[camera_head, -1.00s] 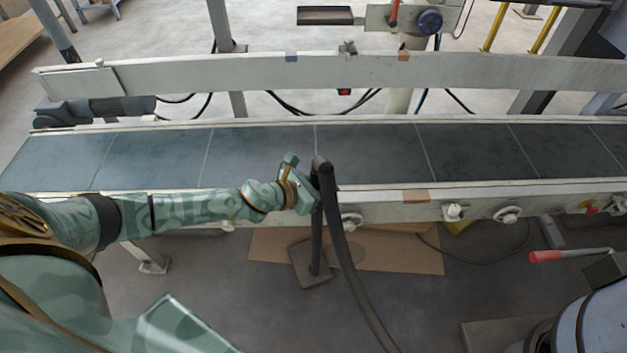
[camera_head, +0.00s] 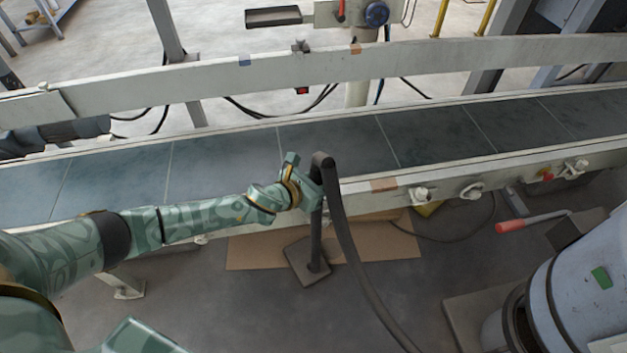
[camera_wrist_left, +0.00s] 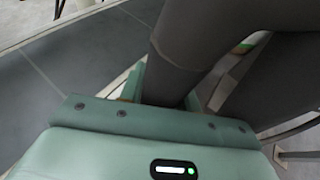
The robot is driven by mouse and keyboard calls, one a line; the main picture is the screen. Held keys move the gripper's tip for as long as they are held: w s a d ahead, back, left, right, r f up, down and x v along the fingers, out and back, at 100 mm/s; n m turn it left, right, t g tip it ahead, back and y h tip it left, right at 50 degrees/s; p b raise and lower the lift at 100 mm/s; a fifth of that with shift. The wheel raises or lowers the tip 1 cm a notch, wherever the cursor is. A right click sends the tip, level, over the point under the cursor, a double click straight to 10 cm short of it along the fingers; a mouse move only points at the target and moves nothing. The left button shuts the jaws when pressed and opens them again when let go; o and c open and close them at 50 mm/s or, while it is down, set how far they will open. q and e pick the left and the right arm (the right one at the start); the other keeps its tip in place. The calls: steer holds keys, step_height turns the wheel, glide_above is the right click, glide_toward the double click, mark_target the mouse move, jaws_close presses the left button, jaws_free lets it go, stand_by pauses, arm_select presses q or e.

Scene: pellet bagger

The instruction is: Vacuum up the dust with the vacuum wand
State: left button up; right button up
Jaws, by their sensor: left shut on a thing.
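The dark vacuum wand (camera_head: 316,225) is upright in the head view, with a flat square nozzle (camera_head: 307,262) at its lower end near the floor. A dark hose (camera_head: 351,245) bends over from its top and runs down to the right. My left gripper (camera_head: 312,183) is shut on the wand near its top, at the conveyor's near edge. In the left wrist view the wand (camera_wrist_left: 177,80) fills the space between the fingers. I cannot make out dust on the floor. My right gripper is not in view.
A conveyor (camera_head: 225,160) with a dark belt and pale rails crosses the view. A flat cardboard sheet (camera_head: 255,252) lies on the floor under its near edge. A pale blue drum-shaped machine (camera_head: 590,290) and a red-handled lever (camera_head: 512,225) are at the right. Open grey floor lies in front.

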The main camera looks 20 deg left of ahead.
arm_select(q)
steer(key=w+d+b, duration=0.2)
steer(key=w+d, duration=0.8)
steer(key=d, duration=0.5)
steer(key=shift+w+b, duration=0.15)
steer(key=shift+b, duration=0.15)
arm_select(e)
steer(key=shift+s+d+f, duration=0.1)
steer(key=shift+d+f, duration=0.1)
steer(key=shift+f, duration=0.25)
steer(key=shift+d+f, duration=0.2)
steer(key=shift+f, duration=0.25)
arm_select(q)
steer(key=shift+d+r, duration=0.1)
steer(key=shift+d, duration=0.05)
steer(key=s+d+r+p, duration=0.2)
steer(key=s+d+p, duration=0.1)
steer(key=s+d, duration=0.7)
steer(key=d, duration=0.4)
steer(key=shift+s+d+p, duration=0.25)
steer(key=shift+s+p, duration=0.05)
steer(key=shift+p, duration=0.1)
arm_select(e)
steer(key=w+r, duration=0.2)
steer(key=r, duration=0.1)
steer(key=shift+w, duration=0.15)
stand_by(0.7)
